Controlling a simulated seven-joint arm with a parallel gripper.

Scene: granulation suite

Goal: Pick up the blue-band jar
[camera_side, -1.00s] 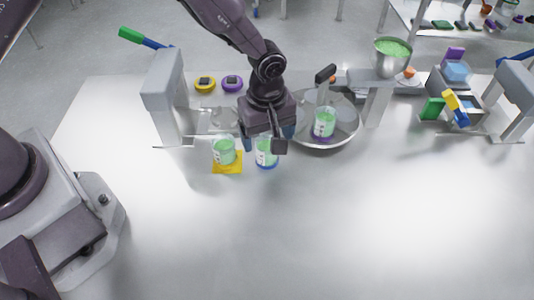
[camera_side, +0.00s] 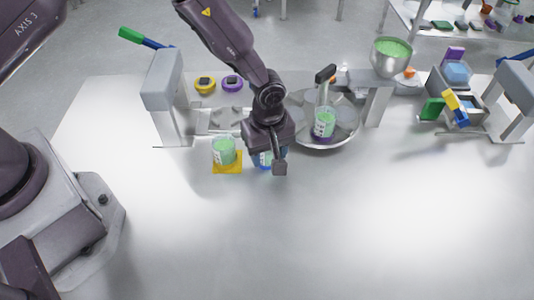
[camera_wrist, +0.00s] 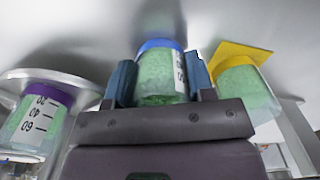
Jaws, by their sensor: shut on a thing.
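The blue-band jar (camera_side: 265,160), clear with green contents, stands on the table and is mostly hidden behind my gripper in the side view. In the wrist view the jar (camera_wrist: 160,75) sits between my two blue fingers, its blue band at the top of the picture. My gripper (camera_wrist: 160,82) is shut on this jar. A similar jar (camera_side: 223,150) with green contents stands just to the left on a yellow square (camera_side: 228,169). A purple-band jar (camera_side: 324,124) stands on a round metal plate (camera_side: 343,140) to the right.
A grey stand (camera_side: 165,95) rises behind on the left. A metal funnel (camera_side: 391,58) with green granules is at the back right. Yellow (camera_side: 205,86) and purple (camera_side: 232,83) round items lie behind. The front of the table is clear.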

